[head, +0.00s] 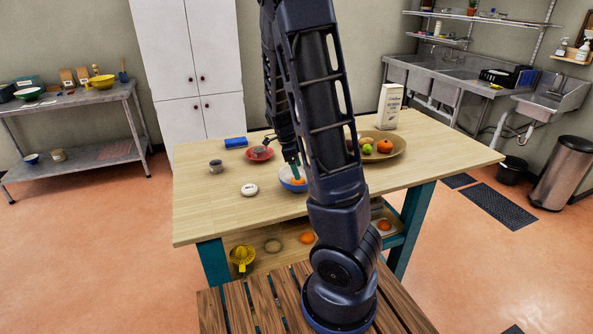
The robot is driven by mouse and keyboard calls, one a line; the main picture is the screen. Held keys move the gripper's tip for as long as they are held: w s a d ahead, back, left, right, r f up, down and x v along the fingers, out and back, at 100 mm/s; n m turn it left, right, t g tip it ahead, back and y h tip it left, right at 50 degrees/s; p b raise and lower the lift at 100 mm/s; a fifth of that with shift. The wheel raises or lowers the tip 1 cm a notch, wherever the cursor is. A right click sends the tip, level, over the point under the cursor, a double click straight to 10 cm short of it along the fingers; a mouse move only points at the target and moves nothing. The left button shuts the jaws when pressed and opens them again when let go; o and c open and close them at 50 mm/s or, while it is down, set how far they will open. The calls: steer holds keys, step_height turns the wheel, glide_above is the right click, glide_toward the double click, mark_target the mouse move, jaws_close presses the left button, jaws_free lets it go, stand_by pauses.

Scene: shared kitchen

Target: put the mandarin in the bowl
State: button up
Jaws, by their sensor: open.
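A blue-and-white bowl (286,184) stands on the wooden table, left of my arm, which hides part of it. A small orange thing (299,181), seemingly the mandarin, shows within the bowl's outline. My gripper (295,174) points down at the bowl, its teal fingertips just above or beside the orange thing. The jaws are open; whether they touch it is too small to tell. Other orange fruits show: one in the wide brown bowl (399,142) at right, and others on the shelf below the tabletop.
A red bowl (268,156), a grey cup (216,166), a white round item (249,190) and a blue packet (236,142) are on the table's left half. A tall carton (389,106) stands at the back right. The table's front left and right end are clear.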

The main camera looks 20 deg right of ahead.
step_height(320, 180, up, 6)
steer(key=shift+f, duration=0.2)
stand_by(0.4)
steer(key=s+a+r+n+t+y, duration=0.1)
steer(key=s+a+r+n+t, duration=0.1)
steer(key=s+r+n, duration=0.6)
steer(key=s+a+r+n+t+y, duration=0.2)
steer(key=s+r+n, duration=0.6)
steer(key=s+n, duration=0.5)
steer(key=shift+s+a+r+n+t, duration=0.15)
steer(key=shift+a+r+n+t, duration=0.15)
steer(key=shift+a+n+t, duration=0.45)
steer(key=shift+d, duration=0.15)
